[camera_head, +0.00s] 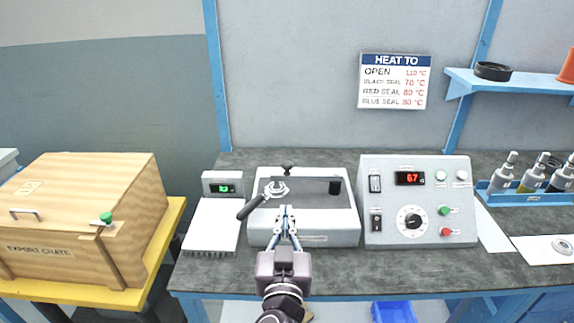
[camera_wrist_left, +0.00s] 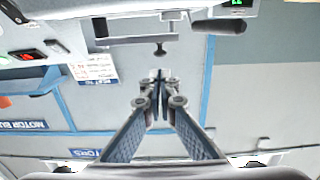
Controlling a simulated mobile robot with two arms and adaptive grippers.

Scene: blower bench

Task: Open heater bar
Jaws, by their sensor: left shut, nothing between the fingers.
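The heater unit (camera_head: 343,232) is a light grey box on the bench with a recessed top. A dark grey bar (camera_head: 308,185) lies across the recess, with a black block at its right end and a metal fitting at its left. A black handle (camera_head: 250,207) sticks out at the front left. My left gripper (camera_head: 287,212) is shut and empty, over the unit's front part, right of the handle. In the left wrist view, the shut fingertips (camera_wrist_left: 157,78) point toward the bar (camera_wrist_left: 140,40) and a black knob (camera_wrist_left: 160,48), apart from them; the handle (camera_wrist_left: 220,26) shows too. My right gripper is out of view.
A control box (camera_head: 418,200) reading 67 stands right of the unit. A small scale-like device (camera_head: 222,188) with a green display is on the left. A wooden crate (camera_head: 75,225) sits further left. Bottles (camera_head: 530,172) stand at the right. A wall sign (camera_head: 393,82) lists temperatures.

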